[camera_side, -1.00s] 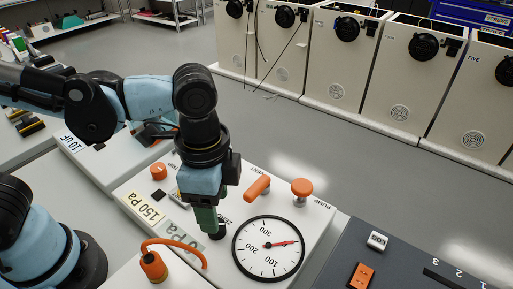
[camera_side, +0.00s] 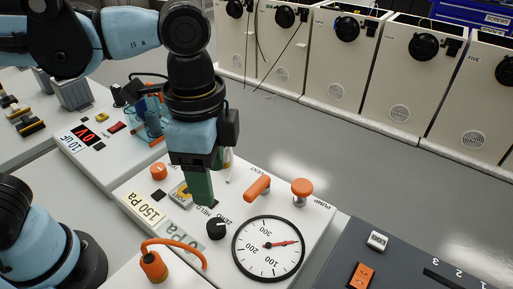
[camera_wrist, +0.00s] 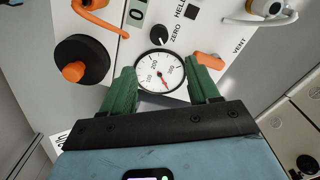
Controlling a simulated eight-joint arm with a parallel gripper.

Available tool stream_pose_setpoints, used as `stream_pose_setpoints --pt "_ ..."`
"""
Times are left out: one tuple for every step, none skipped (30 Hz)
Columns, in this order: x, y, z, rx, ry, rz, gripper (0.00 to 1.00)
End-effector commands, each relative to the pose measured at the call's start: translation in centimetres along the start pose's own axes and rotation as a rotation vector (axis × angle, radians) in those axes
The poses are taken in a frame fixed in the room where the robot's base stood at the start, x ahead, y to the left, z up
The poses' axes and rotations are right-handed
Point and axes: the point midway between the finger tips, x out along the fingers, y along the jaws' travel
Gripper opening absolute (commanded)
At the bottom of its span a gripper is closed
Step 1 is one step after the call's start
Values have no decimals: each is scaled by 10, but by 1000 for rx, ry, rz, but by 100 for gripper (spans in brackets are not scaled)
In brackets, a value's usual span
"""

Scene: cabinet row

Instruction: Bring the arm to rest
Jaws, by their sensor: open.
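My gripper (camera_side: 198,190) hangs above the white pump panel (camera_side: 300,223), its green fingers pointing down. In the wrist view, the two green fingers of my gripper (camera_wrist: 165,82) stand apart with nothing between them. The round gauge (camera_side: 268,248) lies beyond and below the fingertips; it also shows between the fingers in the wrist view (camera_wrist: 160,72). The black ZERO knob (camera_side: 217,228) is just below and right of the fingers in the side view, apart from them. It also shows in the wrist view (camera_wrist: 158,34).
Orange VENT handle (camera_side: 257,188) and PUMP knob (camera_side: 302,188) rise from the panel. An orange plug with cable (camera_side: 154,266) stands in front. A dark panel (camera_side: 400,262) lies right, a capacitor panel (camera_side: 98,150) left.

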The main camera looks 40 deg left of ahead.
Motion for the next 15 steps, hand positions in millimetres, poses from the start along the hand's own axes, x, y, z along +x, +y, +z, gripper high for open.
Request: stream_pose_setpoints --pt "1 -4 2 -20 9 -4 60" --pt "2 -7 4 -41 19 -8 60" --pt "4 -14 8 -80 40 -17 60" --pt "6 -20 12 -117 59 -26 60" --pt "8 -28 17 -164 83 -37 60" --pt "11 -38 24 -234 120 -54 60" --pt "14 -48 31 -292 151 -70 60" --pt "16 -57 38 -355 183 -87 60" --pt "20 -69 48 -439 229 -111 60" --pt "23 -78 55 -500 262 -130 60" --pt "25 -86 63 -560 295 -149 60" --pt "28 -96 73 -636 338 -175 60" --pt "30 -103 81 -691 368 -194 60" --pt "32 -109 88 -742 397 -212 60" --pt "35 -116 98 -802 431 -236 60"
